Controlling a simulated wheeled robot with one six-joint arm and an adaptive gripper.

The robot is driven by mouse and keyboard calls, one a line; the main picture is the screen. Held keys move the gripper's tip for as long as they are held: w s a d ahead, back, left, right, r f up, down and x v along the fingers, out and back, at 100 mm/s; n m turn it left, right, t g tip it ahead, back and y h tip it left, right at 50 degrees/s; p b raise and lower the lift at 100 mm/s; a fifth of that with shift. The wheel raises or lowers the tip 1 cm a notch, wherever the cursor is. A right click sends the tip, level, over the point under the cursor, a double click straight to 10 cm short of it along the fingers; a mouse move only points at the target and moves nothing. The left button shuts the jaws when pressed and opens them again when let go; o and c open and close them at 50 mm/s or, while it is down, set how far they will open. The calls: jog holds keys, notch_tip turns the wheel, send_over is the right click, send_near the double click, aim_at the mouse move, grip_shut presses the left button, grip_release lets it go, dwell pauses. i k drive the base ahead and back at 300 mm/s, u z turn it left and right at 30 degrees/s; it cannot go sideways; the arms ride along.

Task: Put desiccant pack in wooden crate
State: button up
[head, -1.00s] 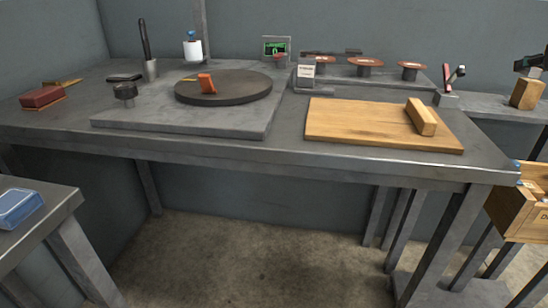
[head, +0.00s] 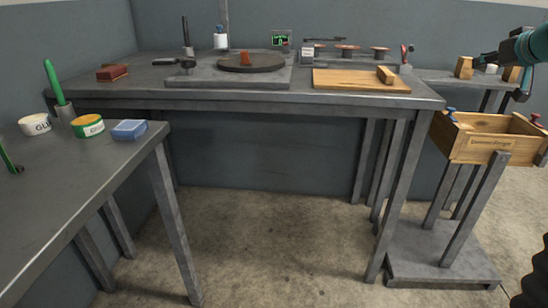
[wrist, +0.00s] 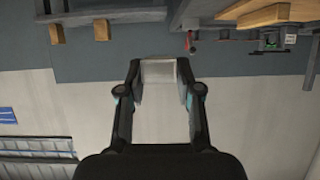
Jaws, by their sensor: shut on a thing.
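My gripper (head: 490,62) is up at the right edge, above and behind the crate in the picture. In the wrist view my gripper (wrist: 160,76) is shut on a pale grey-white pack (wrist: 159,72), which I take to be the desiccant pack. The pack is held between the fingertips, clear of any surface. The inside bottom of the crate is hidden.
A large grey workbench (head: 240,93) bears a turntable (head: 252,63) and a wooden board (head: 360,82). A side table (head: 80,180) at left holds tubs and a blue box (head: 129,130). Wooden blocks (head: 464,67) stand near my gripper. The floor (head: 270,240) between is clear.

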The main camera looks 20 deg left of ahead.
aim_at(483, 156)
jog(key=u, duration=3.2)
jog(key=k, duration=1.65)
jog(key=z, duration=0.45)
jog(key=i, duration=1)
jog(key=z, duration=0.05)
